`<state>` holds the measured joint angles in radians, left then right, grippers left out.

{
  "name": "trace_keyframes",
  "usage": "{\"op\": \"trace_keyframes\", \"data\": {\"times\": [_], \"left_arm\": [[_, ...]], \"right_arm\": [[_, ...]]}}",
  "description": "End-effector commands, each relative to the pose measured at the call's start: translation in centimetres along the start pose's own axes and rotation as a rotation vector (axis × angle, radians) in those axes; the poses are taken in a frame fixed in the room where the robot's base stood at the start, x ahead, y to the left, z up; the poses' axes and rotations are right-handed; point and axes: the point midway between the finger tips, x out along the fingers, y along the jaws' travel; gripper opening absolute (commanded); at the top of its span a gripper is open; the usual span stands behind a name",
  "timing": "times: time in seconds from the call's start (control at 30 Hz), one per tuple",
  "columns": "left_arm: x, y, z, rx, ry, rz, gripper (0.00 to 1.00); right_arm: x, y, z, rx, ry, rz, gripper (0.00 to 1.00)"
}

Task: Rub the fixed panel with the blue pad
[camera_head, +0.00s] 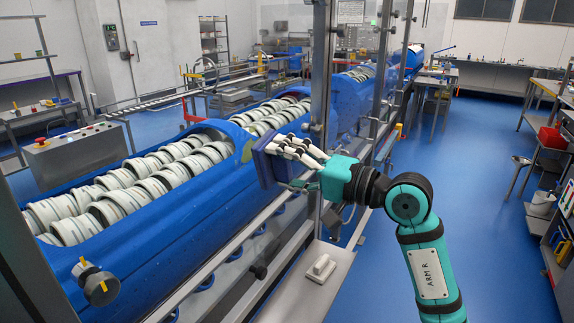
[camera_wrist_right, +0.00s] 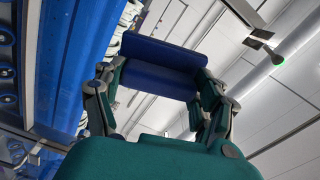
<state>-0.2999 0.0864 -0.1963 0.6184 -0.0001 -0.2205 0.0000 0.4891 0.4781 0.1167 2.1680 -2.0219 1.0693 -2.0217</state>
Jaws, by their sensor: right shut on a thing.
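My right gripper (camera_head: 288,160) is shut on the blue pad (camera_head: 264,168) and holds it upright beside the tub line. In the right wrist view the pad (camera_wrist_right: 160,53) sits between the two fingers (camera_wrist_right: 157,82). A clear panel seems to stand between the metal posts in front of the tubs; its surface is hard to see. A small yellow-green smear (camera_head: 246,151) shows just left of the pad, seemingly on that panel. I cannot tell whether the pad touches the panel. My left gripper is not in view.
Blue carriers (camera_head: 160,255) with rows of white tubs (camera_head: 125,195) run behind the metal frame. A metal post (camera_head: 320,70) stands close behind my right gripper. A white handled item (camera_head: 320,267) lies on a grey ledge below.

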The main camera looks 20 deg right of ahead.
Motion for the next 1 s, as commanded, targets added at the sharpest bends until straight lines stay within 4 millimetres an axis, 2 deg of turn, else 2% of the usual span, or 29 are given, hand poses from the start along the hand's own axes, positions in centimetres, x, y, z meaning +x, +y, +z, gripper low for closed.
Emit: {"op": "trace_keyframes", "data": {"times": [0.2, 0.5, 1.0], "left_arm": [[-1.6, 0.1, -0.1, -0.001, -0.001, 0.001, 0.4], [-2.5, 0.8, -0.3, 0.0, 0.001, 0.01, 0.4], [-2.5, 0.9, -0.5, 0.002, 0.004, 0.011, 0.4]], "right_arm": [[2.4, -0.5, 0.1, 0.002, -0.005, -0.002, 0.37], [4.8, -0.2, 0.1, 0.0, -0.005, 0.0, 0.37], [5.3, -0.1, 0.2, -0.002, -0.004, 0.001, 0.37]]}}
